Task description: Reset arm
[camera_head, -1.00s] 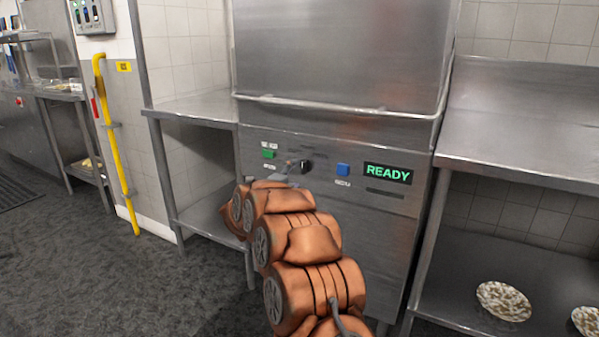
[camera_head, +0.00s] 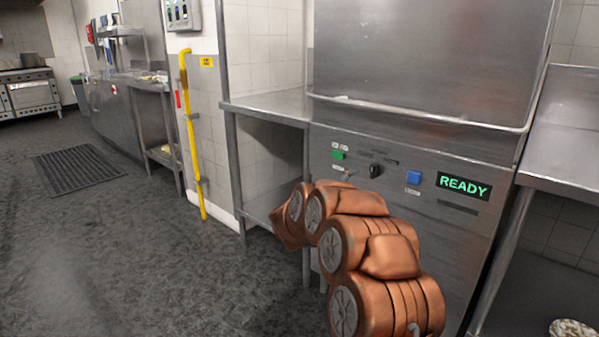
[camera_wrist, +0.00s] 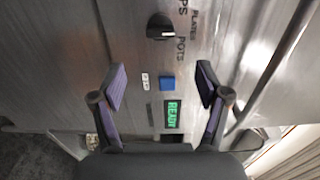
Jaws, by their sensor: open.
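My gripper (camera_wrist: 160,88) shows in the wrist view with its two fingers spread wide apart and nothing between them. It faces the steel front panel of a dishwasher-like machine. In the wrist view a black knob (camera_wrist: 160,27), a blue button (camera_wrist: 167,83) and a green READY display (camera_wrist: 172,114) lie beyond the fingers. In the head view my copper-coloured arm reaches up from the bottom, in front of the machine (camera_head: 420,60). The gripper itself is hidden behind the arm there.
A steel side table (camera_head: 270,105) with a lower shelf stands left of the machine, and a steel counter (camera_head: 575,130) stands right of it. A yellow pipe (camera_head: 190,130) runs down the wall. Dark floor with a black mat (camera_head: 78,168) lies open at the left.

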